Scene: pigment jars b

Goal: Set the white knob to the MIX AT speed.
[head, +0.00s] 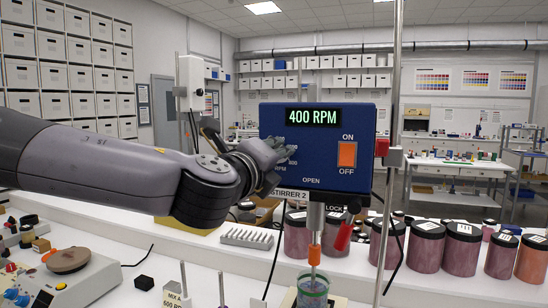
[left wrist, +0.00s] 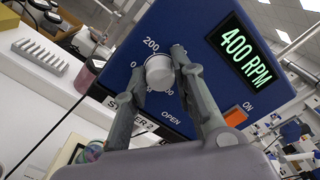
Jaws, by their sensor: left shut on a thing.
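The blue stirrer box (head: 338,185) stands on the rig with a green display (head: 311,117) reading 400 RPM; the display shows the same in the left wrist view (left wrist: 241,50). My left gripper (head: 268,160) is at the left of the box's front. In the left wrist view its fingers are shut on the white knob (left wrist: 159,72), one on each side. The fingers hide part of the dial marks, and 200 shows above the knob. A small card (head: 173,296) at the bottom reads MIX AT and an RPM figure that looks like 600.
An orange ON/OFF switch (head: 347,154) is on the box's right side. Below the box, a shaft enters a clear vessel (head: 313,290). Several dark-lidded jars (head: 424,247) stand to the right. A white rack (head: 246,238) and a hotplate (head: 68,280) are on the left.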

